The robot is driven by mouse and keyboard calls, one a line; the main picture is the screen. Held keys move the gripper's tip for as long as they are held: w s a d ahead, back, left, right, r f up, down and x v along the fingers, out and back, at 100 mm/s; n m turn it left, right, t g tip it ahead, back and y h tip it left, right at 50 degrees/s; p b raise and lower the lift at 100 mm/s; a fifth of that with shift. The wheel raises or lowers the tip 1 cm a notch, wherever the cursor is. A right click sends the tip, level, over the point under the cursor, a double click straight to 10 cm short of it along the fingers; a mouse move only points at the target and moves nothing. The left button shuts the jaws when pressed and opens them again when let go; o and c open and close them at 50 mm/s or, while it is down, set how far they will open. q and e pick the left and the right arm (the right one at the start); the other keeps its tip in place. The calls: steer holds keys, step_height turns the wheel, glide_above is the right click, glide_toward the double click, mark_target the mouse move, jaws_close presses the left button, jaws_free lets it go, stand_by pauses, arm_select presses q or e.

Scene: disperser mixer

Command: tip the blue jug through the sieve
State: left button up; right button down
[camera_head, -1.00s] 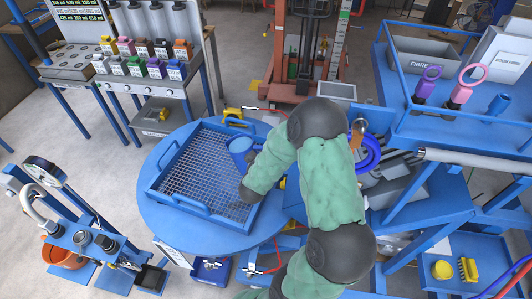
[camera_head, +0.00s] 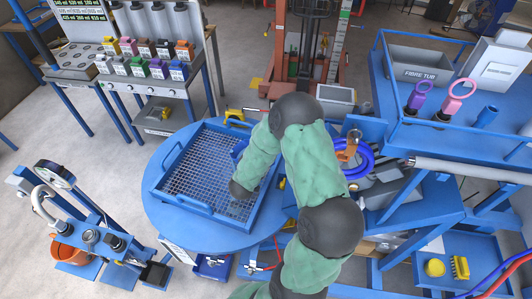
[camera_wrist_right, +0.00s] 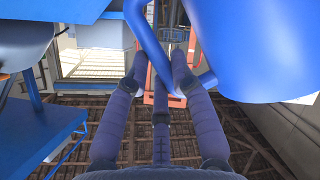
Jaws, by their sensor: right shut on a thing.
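The blue sieve tray (camera_head: 176,203), a rectangular frame with wire mesh, lies on a round blue table (camera_head: 160,222). My right arm hangs over its right side and hides part of the mesh. The blue jug (camera_head: 238,148) shows only as a small blue patch beside my arm, over the back right of the sieve. In the right wrist view the jug's body (camera_wrist_right: 262,45) fills the upper right, and my right gripper (camera_wrist_right: 162,75) is shut on its handle (camera_wrist_right: 150,45). The jug's mouth and contents are hidden. My left gripper is not in view.
A bench with several coloured containers (camera_head: 140,62) stands back left. A press with a gauge (camera_head: 60,175) and an orange bucket (camera_head: 70,250) are front left. A blue bench on the right holds a fibre tub (camera_head: 418,72) and pink-handled (camera_head: 455,95) and purple-handled tools.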

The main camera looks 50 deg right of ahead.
steer(key=shift+w+r+n+p, duration=0.2)
steer(key=shift+r+n+p, duration=0.1)
steer(key=shift+r+p, duration=0.1)
steer(key=shift+w+a+n+g+h, duration=0.2)
steer(key=shift+w+n+g+h, duration=0.1)
steer(key=shift+w+n+g, duration=0.15)
steer(key=shift+w+a+n+g+h+p, duration=0.2)
steer(key=shift+w+a+n+g+h, duration=0.1)
steer(key=shift+w+n+g, duration=0.3)
steer(key=shift+w+a+n+g+h+p, duration=0.15)
steer(key=shift+w+a+n+g+h, duration=0.2)
steer(key=shift+w+n, duration=0.35)
steer(key=shift+w+a+f+n+g+h, duration=0.2)
steer(key=shift+w+f+n, duration=0.15)
steer(key=shift+w, duration=0.15)
steer(key=shift+w+a+f+n+g+h, duration=0.1)
steer(key=shift+w+a+f+n, duration=0.15)
steer(key=shift+w, duration=0.25)
steer(key=shift+w+a+f+n+g+h, duration=0.2)
steer(key=shift+w+f+n, duration=0.1)
steer(key=shift+w+n, duration=0.2)
steer(key=shift+w+a+f+n+g+h, duration=0.15)
steer(key=shift+w+a+f+n, duration=0.15)
steer(key=shift+w, duration=0.25)
steer(key=shift+w+r+n, duration=0.1)
steer(key=shift+w+n, duration=0.15)
steer(key=shift+w, duration=0.15)
step_height(320, 180, up, 4)
steer(key=p, duration=0.4)
steer(key=shift+s, duration=0.1)
